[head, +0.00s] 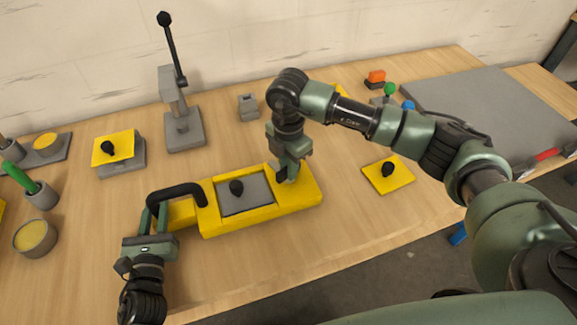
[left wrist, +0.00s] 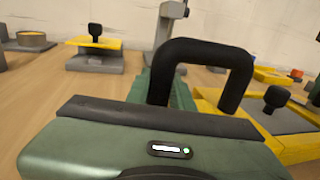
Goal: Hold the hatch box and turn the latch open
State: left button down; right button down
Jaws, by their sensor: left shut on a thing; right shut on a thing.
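The yellow hatch box (head: 268,211) lies near the front of the table, with a grey hatch panel (head: 258,194) that bears a black knob (head: 236,187). A black bow handle (head: 180,190) rises at its left end; the handle also shows in the left wrist view (left wrist: 208,47). My left gripper (head: 158,214) is shut on the handle, at its left leg. My right gripper (head: 287,171) points down at the box's right part, just right of the panel. It is shut on the latch, which its fingers mostly hide, so the latch's angle cannot be told.
A grey stand with a black lever (head: 182,122) stands behind the box. A yellow plate with a black knob (head: 378,177) lies to the right. A yellow-topped block (head: 120,150) and a round tin (head: 34,237) are at the left. Bare table lies in front of the box.

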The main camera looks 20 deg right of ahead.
jog(key=shift+m, duration=2)
jog(key=c, duration=1.4)
grip_release()
jog(key=shift+o, duration=0.2)
jog(key=shift+r, duration=0.1)
notch_tip(320, 180, up, 12)
